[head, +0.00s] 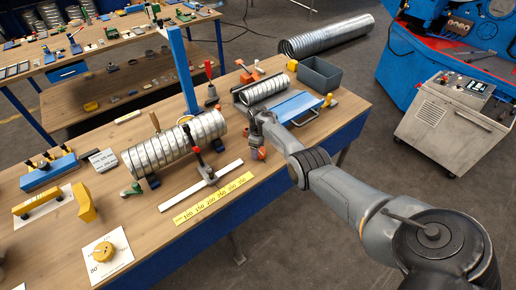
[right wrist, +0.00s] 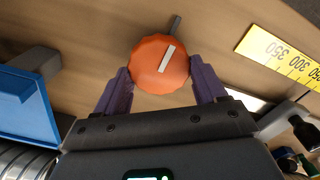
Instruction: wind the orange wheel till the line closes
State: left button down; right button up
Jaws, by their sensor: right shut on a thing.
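The orange wheel (right wrist: 158,66) is a knob with a white line (right wrist: 166,59) on its face, seen close up in the right wrist view. The white line slants to the upper right, roughly toward a grey peg (right wrist: 176,24) at the wheel's far edge. My right gripper (right wrist: 162,85) has its two purple fingers on either side of the wheel and is shut on it. In the head view, my right gripper (head: 256,149) hides most of the wheel; a bit of orange (head: 261,154) shows beside it. My left gripper is in neither view.
On the wooden bench (head: 150,215), a spiral duct (head: 175,145) lies left of my gripper, with a white rail (head: 200,187) and yellow scale (head: 214,198) in front. A blue post (head: 182,70) rises at the back.

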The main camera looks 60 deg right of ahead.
jog(key=m, duration=0.5)
jog(key=shift+m, duration=0.3)
jog(key=m, duration=0.5)
jog(key=shift+d, duration=0.2)
jog(key=shift+f+m, duration=0.1)
jog(key=shift+m, duration=0.3)
jog(key=o, duration=1)
jog(key=shift+o, duration=0.2)
